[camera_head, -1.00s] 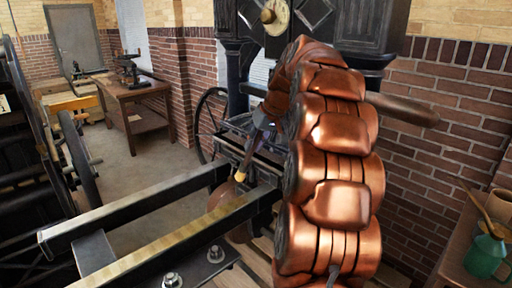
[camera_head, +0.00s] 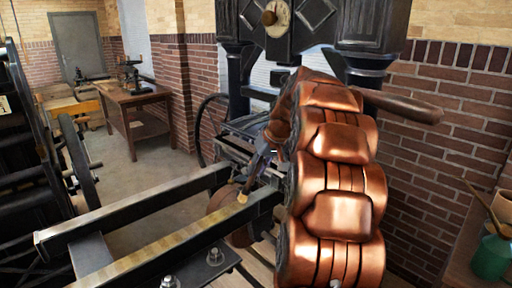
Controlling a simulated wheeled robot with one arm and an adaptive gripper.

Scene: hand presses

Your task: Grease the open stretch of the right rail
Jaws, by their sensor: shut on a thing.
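The right rail (camera_head: 180,245) is a dark bar with a paler top. It runs from the lower left edge back to the press. The left rail (camera_head: 130,212) lies parallel beyond it. My gripper (camera_head: 262,163) is over the press end of the right rail, shut on a brush (camera_head: 252,177). The brush points down and its yellowish tip (camera_head: 242,197) is at the top of the right rail; whether it touches is hard to tell. My copper arm hides the rail's far end. I cannot make out grease on the rail for certain.
The black press (camera_head: 350,30) stands behind my arm. At the right a small table holds a green can (camera_head: 490,258) and a clay pot (camera_head: 503,207) with a stick. Bolts (camera_head: 215,255) stand up beside the right rail. A wooden bench (camera_head: 138,105) is far back left.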

